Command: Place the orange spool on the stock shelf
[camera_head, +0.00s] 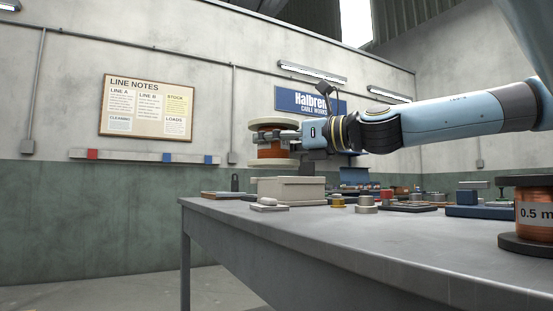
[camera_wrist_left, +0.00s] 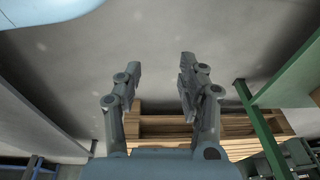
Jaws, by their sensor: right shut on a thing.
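The orange spool (camera_head: 271,151) has cream flanges and an orange winding. In the head view it is held upright in the air, left of centre, above the far end of the bench. My right gripper (camera_head: 282,136) reaches in from the right and is shut on the spool, with its fingers across the winding. My left gripper (camera_wrist_left: 160,70) shows only in the left wrist view. Its fingers are apart with nothing between them. I cannot pick out the stock shelf for certain in either view.
A grey bench (camera_head: 330,233) carries a beige box (camera_head: 289,190), several small parts and a copper spool with dark flanges (camera_head: 535,208) at right. A notice board (camera_head: 147,107) hangs above a wall rail (camera_head: 130,156). A wooden pallet (camera_wrist_left: 240,125) and green frame (camera_wrist_left: 262,130) show in the wrist view.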

